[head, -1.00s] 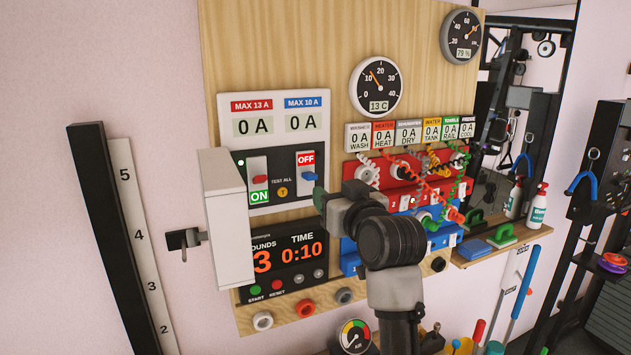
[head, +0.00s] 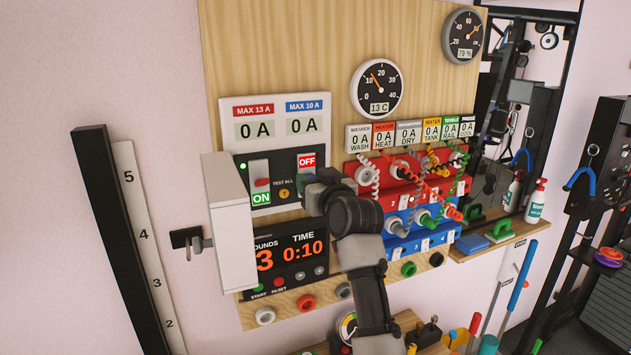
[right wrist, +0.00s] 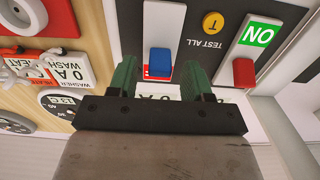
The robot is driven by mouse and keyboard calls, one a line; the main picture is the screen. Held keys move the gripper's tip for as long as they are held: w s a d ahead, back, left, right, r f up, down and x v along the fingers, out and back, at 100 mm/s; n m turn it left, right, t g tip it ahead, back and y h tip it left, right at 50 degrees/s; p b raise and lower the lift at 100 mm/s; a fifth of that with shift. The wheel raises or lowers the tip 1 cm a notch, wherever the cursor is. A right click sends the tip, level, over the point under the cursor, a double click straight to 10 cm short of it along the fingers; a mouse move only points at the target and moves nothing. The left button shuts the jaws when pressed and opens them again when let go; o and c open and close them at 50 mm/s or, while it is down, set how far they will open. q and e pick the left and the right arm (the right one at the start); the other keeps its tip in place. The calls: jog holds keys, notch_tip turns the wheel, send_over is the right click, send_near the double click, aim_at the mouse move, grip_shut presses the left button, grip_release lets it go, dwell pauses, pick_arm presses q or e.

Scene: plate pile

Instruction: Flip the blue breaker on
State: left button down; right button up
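The blue breaker (right wrist: 158,64) shows in the right wrist view on its white slot plate. In the head view my gripper hides its lever, and a red OFF sign (head: 307,160) shows above it. My right gripper (right wrist: 159,70) is open, its two green fingers apart on either side of the blue lever with gaps visible. In the head view the right gripper (head: 312,190) is right at the breaker panel; contact cannot be told. The red breaker (head: 262,183) sits to the left with a green ON sign (head: 261,198) below it. My left gripper is not in view.
An open white cover door (head: 230,225) stands out left of the breakers. A yellow TEST ALL button (head: 284,194) sits between them. A timer display (head: 290,255) is below. Plugs with coiled cords on red and blue socket panels (head: 400,210) are to the right.

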jog(key=c, duration=0.8)
notch_tip(320, 180, up, 2)
jog(key=g+h+p, duration=0.1)
jog(key=g+p, duration=0.2)
jog(key=p, duration=0.4)
jog(key=shift+w, duration=0.15)
jog(key=shift+w+f+g+b, duration=0.1)
jog(key=shift+f+g+b, duration=0.2)
jog(key=shift+b, duration=0.15)
jog(key=shift+r+g+h, duration=0.2)
jog(key=shift+g+h, duration=0.1)
jog(key=shift+g, duration=0.4)
jog(key=o, duration=0.9)
jog(key=shift+w+a, duration=0.1)
